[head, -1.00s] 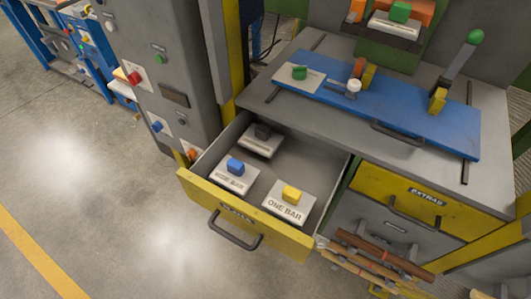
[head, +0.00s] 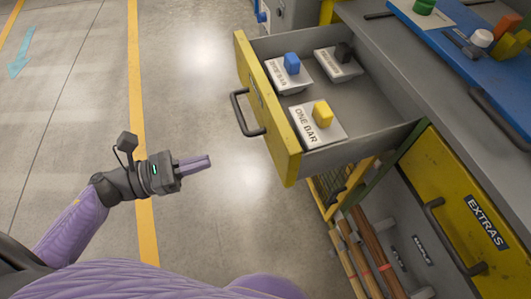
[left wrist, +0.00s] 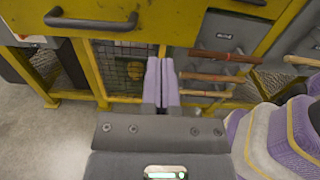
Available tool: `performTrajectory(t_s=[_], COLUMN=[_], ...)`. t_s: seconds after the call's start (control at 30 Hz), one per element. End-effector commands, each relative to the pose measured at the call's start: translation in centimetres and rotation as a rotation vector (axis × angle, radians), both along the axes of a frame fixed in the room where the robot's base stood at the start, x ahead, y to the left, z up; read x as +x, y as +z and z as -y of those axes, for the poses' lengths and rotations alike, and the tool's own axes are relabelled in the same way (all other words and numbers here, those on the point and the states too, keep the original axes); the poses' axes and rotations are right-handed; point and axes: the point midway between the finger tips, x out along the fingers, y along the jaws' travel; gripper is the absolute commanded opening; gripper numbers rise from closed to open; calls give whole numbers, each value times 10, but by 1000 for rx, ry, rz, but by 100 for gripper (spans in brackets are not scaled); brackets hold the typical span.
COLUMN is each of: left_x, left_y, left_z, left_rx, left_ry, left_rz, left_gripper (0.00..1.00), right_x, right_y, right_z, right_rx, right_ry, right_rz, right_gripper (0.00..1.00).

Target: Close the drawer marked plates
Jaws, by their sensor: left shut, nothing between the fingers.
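The open drawer (head: 268,105) has a yellow front and a dark bar handle (head: 243,112). Its label is too oblique to read. My right gripper is not in view.
A closed yellow drawer marked EXTRAS (head: 465,215) is at the right. Wooden rods (head: 375,255) stick out below the open drawer. A blue board (head: 480,70) lies on the worktop. The floor left of the drawer is clear.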

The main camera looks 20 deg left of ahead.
Motion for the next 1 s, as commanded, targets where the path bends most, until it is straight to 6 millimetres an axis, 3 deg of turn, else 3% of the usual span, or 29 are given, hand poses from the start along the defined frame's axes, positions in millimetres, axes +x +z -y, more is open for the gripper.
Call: performTrajectory(t_s=[0.3, 0.5, 0.7, 1.0], left_x=[40, 59, 66, 67], left_y=[0, 0, 0, 0], left_z=[58, 86, 98, 98], left_rx=[-6, -5, -5, -5], left_ry=[2, 3, 5, 5], left_rz=[0, -2, -5, -6], left_gripper=[0, 0, 0, 0], right_x=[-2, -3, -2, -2], right_y=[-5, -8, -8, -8], right_z=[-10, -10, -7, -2], right_rx=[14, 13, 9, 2], right_ry=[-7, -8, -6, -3], right_rz=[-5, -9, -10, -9], right_gripper=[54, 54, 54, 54])
